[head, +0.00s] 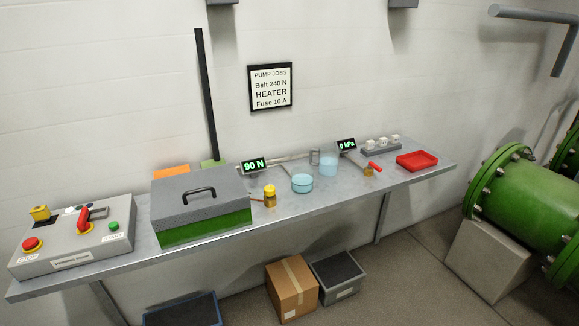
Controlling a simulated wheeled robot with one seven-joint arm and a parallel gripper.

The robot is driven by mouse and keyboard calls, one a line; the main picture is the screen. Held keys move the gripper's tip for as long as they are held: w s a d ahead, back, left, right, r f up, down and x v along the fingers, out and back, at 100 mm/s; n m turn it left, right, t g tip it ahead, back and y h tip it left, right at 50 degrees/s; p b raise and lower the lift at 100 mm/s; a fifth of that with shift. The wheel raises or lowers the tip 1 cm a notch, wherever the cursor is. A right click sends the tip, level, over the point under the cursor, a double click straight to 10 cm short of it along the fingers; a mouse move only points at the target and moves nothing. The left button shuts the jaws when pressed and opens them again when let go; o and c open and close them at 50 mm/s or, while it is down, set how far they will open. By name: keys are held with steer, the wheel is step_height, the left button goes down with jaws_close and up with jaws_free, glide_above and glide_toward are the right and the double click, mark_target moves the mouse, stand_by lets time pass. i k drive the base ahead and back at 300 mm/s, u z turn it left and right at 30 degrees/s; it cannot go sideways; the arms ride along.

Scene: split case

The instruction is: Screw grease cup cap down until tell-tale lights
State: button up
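A small amber cup with a yellow cap (269,189) stands upright on the grey bench, just right of the green and grey case; it looks like the grease cup (270,200). Its cap sits on top, but how far down it is screwed is too small to tell. A thin brown piece shows at the cup's left side. I cannot make out a lit tell-tale beside it. My gripper is not in this view.
The case (203,234) with a black handle crowds the cup's left. A pale blue dish (302,183) stands to its right. A control box (72,243) and a red tray (417,160) occupy the bench ends. Bench (340,195) is bare in front of the dish.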

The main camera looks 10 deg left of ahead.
mark_target(269, 191)
steer(key=u, duration=0.3)
steer(key=i, duration=1)
steer(key=u, duration=0.45)
